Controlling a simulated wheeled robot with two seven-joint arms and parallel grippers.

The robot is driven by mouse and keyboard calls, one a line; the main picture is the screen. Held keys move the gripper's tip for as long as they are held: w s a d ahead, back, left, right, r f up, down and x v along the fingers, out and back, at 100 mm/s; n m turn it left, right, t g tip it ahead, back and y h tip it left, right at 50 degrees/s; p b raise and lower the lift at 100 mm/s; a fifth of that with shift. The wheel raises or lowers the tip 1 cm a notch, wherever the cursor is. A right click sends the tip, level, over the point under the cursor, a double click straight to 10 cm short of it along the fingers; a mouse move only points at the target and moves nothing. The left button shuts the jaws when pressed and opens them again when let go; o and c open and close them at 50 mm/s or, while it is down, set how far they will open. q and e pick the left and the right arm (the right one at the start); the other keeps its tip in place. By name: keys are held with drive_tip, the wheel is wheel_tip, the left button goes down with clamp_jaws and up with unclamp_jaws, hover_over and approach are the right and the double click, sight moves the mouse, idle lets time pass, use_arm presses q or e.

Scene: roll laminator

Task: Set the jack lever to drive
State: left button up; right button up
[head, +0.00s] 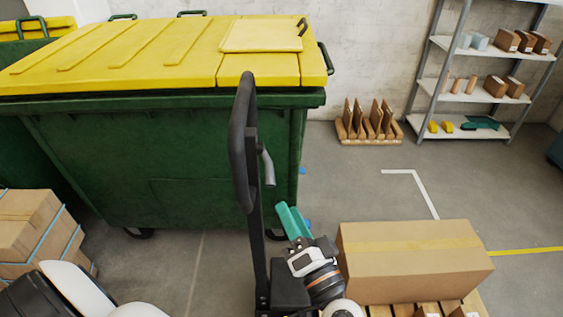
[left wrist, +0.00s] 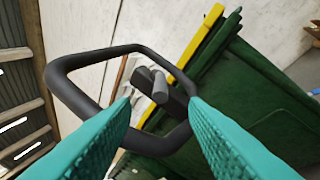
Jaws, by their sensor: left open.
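The jack's black loop handle (head: 240,140) stands upright in the middle of the head view. A grey jack lever (head: 267,165) sticks out at its right side and bends down. My left gripper (head: 290,215), with teal fingers, is below and right of the lever, apart from it in that view. In the left wrist view the gripper (left wrist: 160,98) is open and empty. The loop handle (left wrist: 90,97) and the grey lever (left wrist: 159,88) appear beyond and between the fingertips. Which setting the lever is in, I cannot tell. My right gripper is not in view.
A green bin with a yellow lid (head: 160,150) stands behind the handle. A cardboard box (head: 415,260) sits on a wooden pallet (head: 428,310) at the right. Stacked boxes (head: 30,230) are at the left. A shelf (head: 470,95) stands far right. Floor is clear beyond the pallet.

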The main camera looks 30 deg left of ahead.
sight(270, 175)
use_arm(q)
drive_tip(key=p+x, duration=0.3)
drive_tip(key=x, duration=0.6)
drive_tip(key=shift+a+r, duration=0.1)
drive_tip(key=shift+a, duration=0.2)
drive_tip(key=shift+w+a, duration=0.4)
drive_tip(key=shift+a, duration=0.1)
clamp_jaws()
